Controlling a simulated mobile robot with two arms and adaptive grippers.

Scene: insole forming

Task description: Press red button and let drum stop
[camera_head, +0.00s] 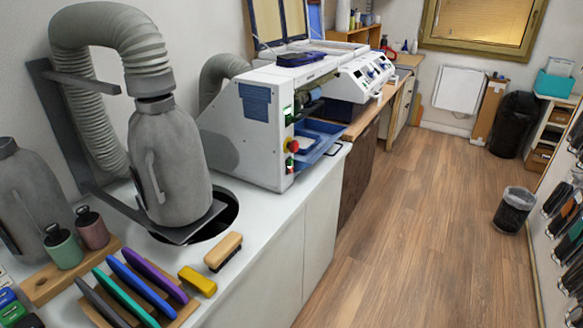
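A red button (293,146) on a yellow base sits on the front edge of the white box-shaped machine (238,138), in the middle of the head view. A small green control (287,111) is above it on the same panel. A blue-grey roller-like part (308,97) shows in the machine's opening, perhaps the drum; I cannot tell whether it turns. A blue tray (318,137) is below it. Neither of my grippers is in view, and nothing is touching the red button.
The machine stands on a white counter (262,215). Nearer are a grey jug-like container (172,165) under a ribbed hose (108,35), a brush (223,251), a yellow block (197,281) and coloured slabs (145,283).

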